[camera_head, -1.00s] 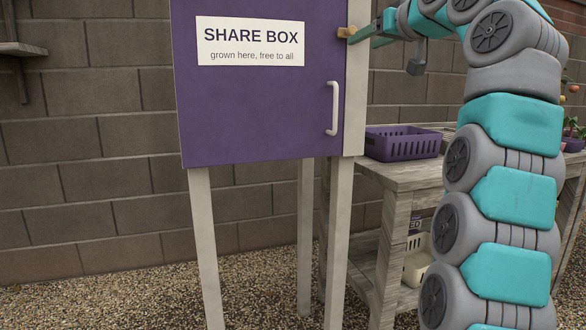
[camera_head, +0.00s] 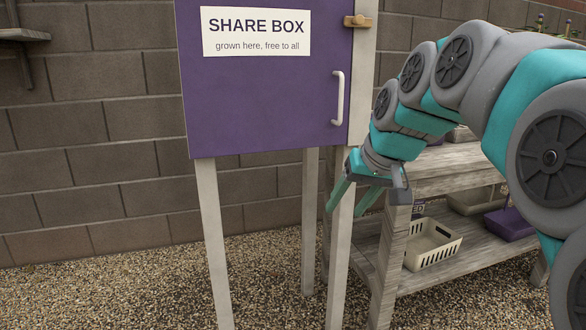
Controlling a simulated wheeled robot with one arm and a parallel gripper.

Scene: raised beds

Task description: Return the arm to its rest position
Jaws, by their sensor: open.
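My gripper (camera_head: 346,202) is open and empty, its two teal fingers pointing down and left in front of the share box's front right leg. My arm curves in from the right edge and covers much of the bench. The purple share box (camera_head: 260,105) stands on pale legs with its door shut. A white handle (camera_head: 338,98) is on the door's right side. A wooden turn latch (camera_head: 357,21) sits at the upper right, beside the door's edge.
A wooden bench (camera_head: 455,175) stands to the right. Its lower shelf holds a cream basket (camera_head: 432,244) and a purple bin (camera_head: 510,223). A block wall (camera_head: 100,150) is behind. A small wooden shelf (camera_head: 22,34) is at the upper left. Gravel at the front left is clear.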

